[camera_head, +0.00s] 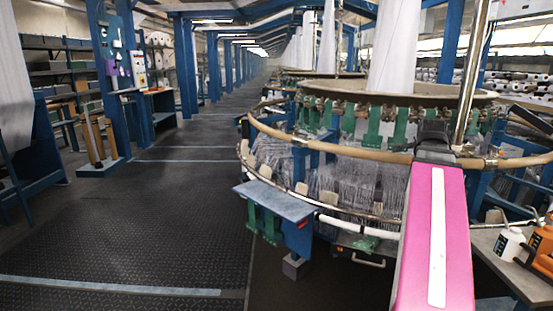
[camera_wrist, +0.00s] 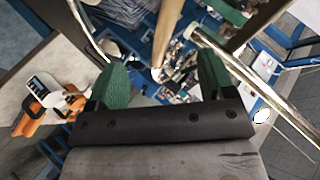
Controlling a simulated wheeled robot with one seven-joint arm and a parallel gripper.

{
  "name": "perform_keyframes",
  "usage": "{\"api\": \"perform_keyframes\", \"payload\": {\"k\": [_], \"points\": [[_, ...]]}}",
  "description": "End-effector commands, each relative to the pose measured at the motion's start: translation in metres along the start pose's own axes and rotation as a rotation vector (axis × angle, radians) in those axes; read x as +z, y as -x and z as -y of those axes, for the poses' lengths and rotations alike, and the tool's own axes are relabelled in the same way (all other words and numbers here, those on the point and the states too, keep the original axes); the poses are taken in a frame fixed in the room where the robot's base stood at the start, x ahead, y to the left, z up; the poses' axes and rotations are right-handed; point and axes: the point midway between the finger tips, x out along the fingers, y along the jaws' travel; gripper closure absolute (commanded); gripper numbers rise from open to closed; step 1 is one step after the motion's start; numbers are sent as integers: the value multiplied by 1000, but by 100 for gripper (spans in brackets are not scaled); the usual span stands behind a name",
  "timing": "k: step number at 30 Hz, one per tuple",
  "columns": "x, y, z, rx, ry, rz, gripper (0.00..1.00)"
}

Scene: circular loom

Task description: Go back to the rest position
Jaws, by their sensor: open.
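My gripper (camera_wrist: 165,80) shows in the wrist view with two green fingers spread apart on a black mount. It is open and nothing is held between the fingers. A tan rail and blue loom frame show behind the gap, and I cannot tell how far off they are. In the head view my pink arm with a white stripe reaches up at the right, in front of the circular loom (camera_head: 340,88). The fingers cannot be made out there. The loom has a tan ring rail (camera_head: 290,137), green parts and many pale threads.
A grey side table (camera_head: 490,245) at the right holds a white bottle (camera_head: 508,243) and an orange item (camera_head: 541,250). A blue-grey ledge (camera_head: 275,201) juts from the loom. A metal pole (camera_head: 472,75) stands near my arm. The dark aisle floor (camera_head: 140,220) at left is clear.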

Motion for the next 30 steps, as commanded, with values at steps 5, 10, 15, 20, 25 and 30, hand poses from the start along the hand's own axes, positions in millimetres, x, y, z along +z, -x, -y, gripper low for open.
{"api": "perform_keyframes", "payload": {"k": [5, 10, 15, 20, 25, 30], "points": [[61, -29, -22, 61, 147, 99, 24], [128, -54, -49, 119, 322, 214, 24], [194, -72, -81, 166, 500, 333, 24], [254, -82, -114, 200, 668, 450, 24], [316, -85, -153, 226, 848, 580, 24], [373, -82, -195, 241, 1027, 715, 24]]}}
